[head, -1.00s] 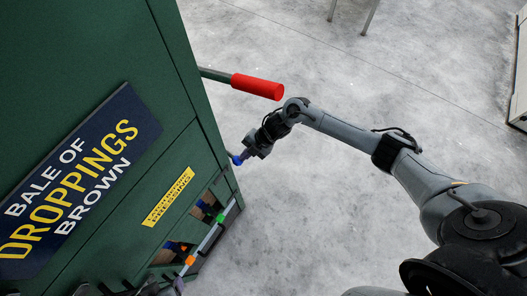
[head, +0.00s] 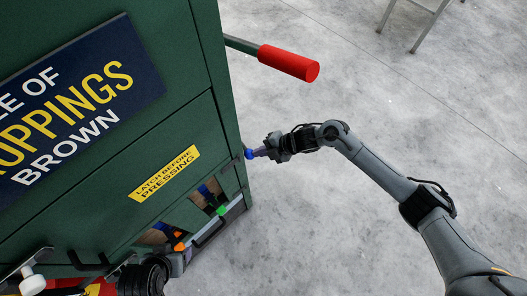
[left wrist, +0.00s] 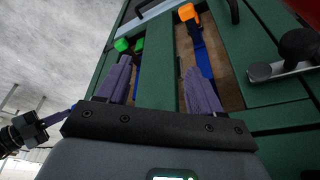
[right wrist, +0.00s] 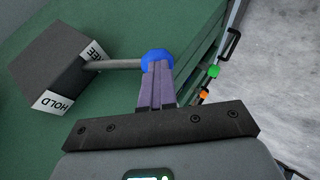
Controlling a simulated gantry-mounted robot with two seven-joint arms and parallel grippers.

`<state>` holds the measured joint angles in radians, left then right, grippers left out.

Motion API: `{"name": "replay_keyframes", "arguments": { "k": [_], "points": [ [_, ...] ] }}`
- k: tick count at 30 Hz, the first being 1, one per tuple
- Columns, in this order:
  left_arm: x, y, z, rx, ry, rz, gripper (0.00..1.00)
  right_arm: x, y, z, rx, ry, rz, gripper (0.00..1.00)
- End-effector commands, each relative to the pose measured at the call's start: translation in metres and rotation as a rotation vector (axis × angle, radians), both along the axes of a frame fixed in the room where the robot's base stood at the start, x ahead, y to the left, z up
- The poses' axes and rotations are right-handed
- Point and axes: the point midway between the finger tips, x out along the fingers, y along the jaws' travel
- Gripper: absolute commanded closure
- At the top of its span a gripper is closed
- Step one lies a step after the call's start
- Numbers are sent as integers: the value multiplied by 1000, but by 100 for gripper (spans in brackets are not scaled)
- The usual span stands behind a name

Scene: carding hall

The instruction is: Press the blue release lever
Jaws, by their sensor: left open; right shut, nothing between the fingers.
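The blue release lever has a round blue knob (head: 249,154) on the right side of the green press. In the right wrist view the knob (right wrist: 156,55) sits on a grey rod from a dark box (right wrist: 58,75) marked HOLD and a partly hidden word ending in EE. My right gripper (head: 262,152) is shut and empty, its fingertips (right wrist: 157,72) right at the knob; I cannot tell whether they press it. My left gripper (left wrist: 158,65) is open in front of slots at the press's lower front, with nothing between its fingers.
A red-gripped bar (head: 290,62) juts from the press above my right gripper. Orange (left wrist: 187,12) and green (left wrist: 122,44) tabs sit by the slots near my left gripper. A yellow label (head: 165,173) reads LATCH BEFORE PRESSING.

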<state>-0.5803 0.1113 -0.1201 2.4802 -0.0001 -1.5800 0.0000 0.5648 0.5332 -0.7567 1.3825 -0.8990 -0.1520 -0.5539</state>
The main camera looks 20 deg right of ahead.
Motion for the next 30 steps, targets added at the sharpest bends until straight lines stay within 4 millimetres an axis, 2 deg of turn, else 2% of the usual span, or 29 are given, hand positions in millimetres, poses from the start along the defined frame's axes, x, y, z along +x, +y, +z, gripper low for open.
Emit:
{"name": "replay_keyframes", "arguments": {
  "k": [1,3,10,17,30],
  "points": [
    [0,0,-2,0,0,-1,34,-1,-4,-10,-14,11,-12,100],
    [0,0,-2,2,0,-2,34,-2,-4,-11,-15,11,-11,100],
    [0,2,8,8,0,-6,34,-4,-9,-2,-16,13,-10,100],
    [0,4,39,17,-1,-10,34,-10,-22,32,-9,5,1,100],
    [0,2,48,6,0,-3,34,-30,-75,84,-6,3,4,100]
  ]
}}
